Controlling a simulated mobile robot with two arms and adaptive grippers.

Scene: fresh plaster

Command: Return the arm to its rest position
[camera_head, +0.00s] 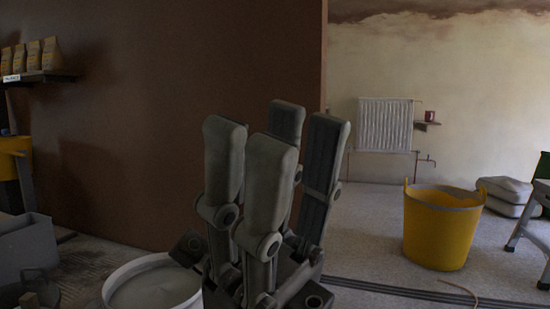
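My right gripper (276,148) stands in the middle foreground with its dark grey fingers pointing up. The fingers are spread apart, and I see nothing held between them. Its base is at the bottom edge of the picture, and most of the arm behind it is out of view. My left gripper is not in view.
A white bucket (118,277) of grey material stands close by, partly hidden by my gripper. A yellow tub (438,230) stands on the floor at right, near a trestle leg (522,226). A brown wall (150,120) rises behind; a radiator (384,125) hangs farther back.

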